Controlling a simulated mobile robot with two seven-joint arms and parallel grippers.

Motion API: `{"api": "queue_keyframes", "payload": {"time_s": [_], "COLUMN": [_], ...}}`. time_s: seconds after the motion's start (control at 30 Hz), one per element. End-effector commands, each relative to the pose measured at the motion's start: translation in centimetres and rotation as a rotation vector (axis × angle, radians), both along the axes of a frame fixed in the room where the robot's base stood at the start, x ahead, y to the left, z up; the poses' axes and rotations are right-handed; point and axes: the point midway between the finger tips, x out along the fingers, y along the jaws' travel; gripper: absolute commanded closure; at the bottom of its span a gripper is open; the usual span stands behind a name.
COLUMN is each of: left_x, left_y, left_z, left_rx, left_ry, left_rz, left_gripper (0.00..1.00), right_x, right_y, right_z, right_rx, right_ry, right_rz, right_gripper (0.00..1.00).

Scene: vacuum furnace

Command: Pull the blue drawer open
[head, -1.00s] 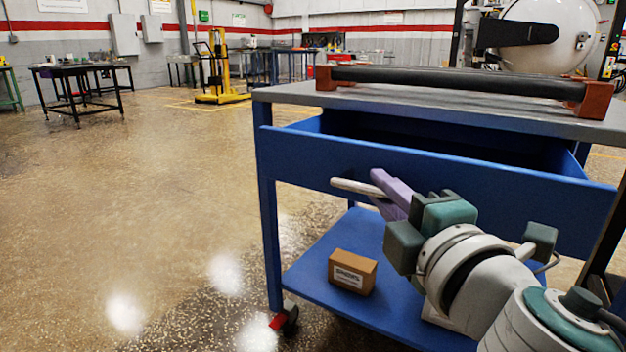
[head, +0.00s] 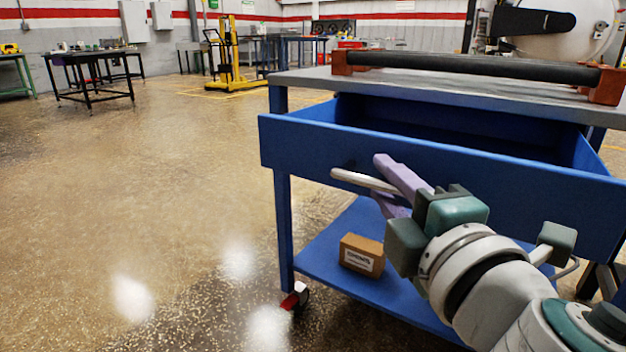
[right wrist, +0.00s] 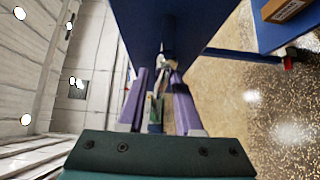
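The blue drawer (head: 310,143) stands partly open under the grey top of a blue cart, and its dark inside shows behind the front panel. Its pale bar handle (head: 352,178) sticks out from the front. My right gripper (head: 382,184) has one purple finger above the handle and one below it, closed around the bar. The right wrist view shows both purple fingers (right wrist: 160,95) at the drawer front (right wrist: 165,22), with the handle between them partly hidden. My left gripper is in neither view.
A black bar on orange-brown end blocks (head: 470,70) lies on the cart top (head: 440,92). A small cardboard box (head: 361,255) sits on the cart's lower shelf (head: 325,255). The floor left of the cart is clear. A yellow lifter (head: 228,60) and tables stand far behind.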

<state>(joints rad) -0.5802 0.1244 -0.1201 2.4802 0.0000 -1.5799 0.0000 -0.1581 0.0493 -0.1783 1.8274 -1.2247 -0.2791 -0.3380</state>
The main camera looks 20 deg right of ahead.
Motion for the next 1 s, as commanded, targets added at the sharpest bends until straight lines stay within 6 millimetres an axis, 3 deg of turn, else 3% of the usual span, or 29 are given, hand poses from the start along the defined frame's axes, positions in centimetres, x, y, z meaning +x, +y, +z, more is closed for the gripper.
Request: {"api": "queue_keyframes", "payload": {"time_s": [0.1,0.47,0.8,1.0], "left_x": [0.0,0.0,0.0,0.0], "left_y": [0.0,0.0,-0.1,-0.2], "left_z": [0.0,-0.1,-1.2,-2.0], "left_rx": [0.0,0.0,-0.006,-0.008], "left_ry": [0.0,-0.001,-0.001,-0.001], "left_rz": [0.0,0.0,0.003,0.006], "left_gripper": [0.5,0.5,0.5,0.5], "right_x": [0.0,-0.8,-6.8,-9.2], "right_y": [0.0,0.1,0.5,0.7], "right_z": [0.0,-0.1,-0.4,-0.3], "right_rx": [0.0,0.001,0.001,0.002], "right_ry": [0.0,0.002,0.003,0.002], "right_rz": [0.0,0.0,-0.001,0.0], "right_gripper": [0.53,0.53,0.53,0.53]}}
